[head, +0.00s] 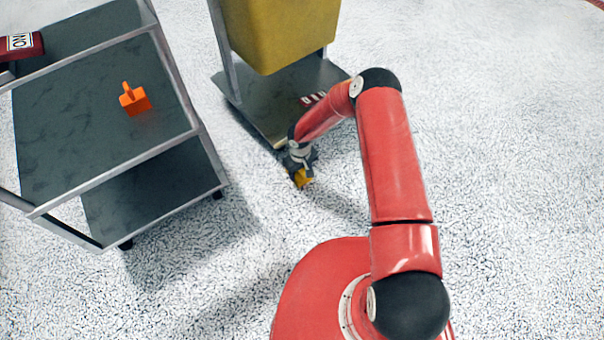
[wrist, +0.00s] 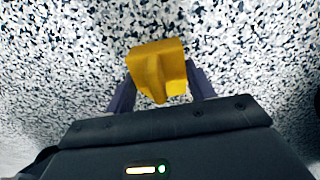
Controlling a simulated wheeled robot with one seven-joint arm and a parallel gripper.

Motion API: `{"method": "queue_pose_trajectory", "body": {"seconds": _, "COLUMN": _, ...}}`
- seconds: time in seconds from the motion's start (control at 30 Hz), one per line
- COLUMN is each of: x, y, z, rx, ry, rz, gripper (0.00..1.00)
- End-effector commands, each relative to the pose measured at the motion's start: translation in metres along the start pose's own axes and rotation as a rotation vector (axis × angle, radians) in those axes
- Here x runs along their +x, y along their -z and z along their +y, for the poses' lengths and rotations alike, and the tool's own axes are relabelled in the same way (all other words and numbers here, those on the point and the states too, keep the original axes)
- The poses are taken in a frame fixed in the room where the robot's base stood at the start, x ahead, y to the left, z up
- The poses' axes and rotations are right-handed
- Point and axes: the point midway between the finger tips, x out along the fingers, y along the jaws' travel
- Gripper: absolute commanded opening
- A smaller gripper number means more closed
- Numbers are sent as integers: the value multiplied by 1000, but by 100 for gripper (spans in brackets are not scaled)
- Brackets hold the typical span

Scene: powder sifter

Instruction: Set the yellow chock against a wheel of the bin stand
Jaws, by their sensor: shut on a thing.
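The yellow chock (wrist: 156,70) is between the two fingers of my gripper (wrist: 160,88) in the wrist view, with the speckled floor behind it. My gripper is shut on it. In the head view the chock (head: 303,178) shows below my gripper (head: 301,172), low over the floor near the front corner of the bin stand (head: 258,112). I cannot tell whether the chock touches the floor. The stand carries a yellow bin (head: 280,32). No wheel of the stand shows clearly; my arm and the stand's deck hide parts of its lower edge.
A grey two-shelf cart (head: 190,140) stands at the left, with a gap of floor between it and the bin stand. An orange scoop (head: 134,99) and a dark red labelled box (head: 22,46) are on the cart. A red-and-white striped item (head: 314,98) is on the stand's deck. The floor at right is clear.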

Motion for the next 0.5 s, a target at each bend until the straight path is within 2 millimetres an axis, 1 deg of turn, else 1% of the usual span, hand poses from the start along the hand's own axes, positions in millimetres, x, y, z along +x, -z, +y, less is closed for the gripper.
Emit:
{"method": "queue_pose_trajectory", "body": {"seconds": 0.03, "x": 2, "y": 4, "z": 0, "rx": 0, "ry": 0, "rz": 3, "gripper": 26}}
{"method": "queue_pose_trajectory", "body": {"seconds": 0.5, "x": 2, "y": 33, "z": 0, "rx": -1, "ry": 0, "rz": 2, "gripper": 26}}
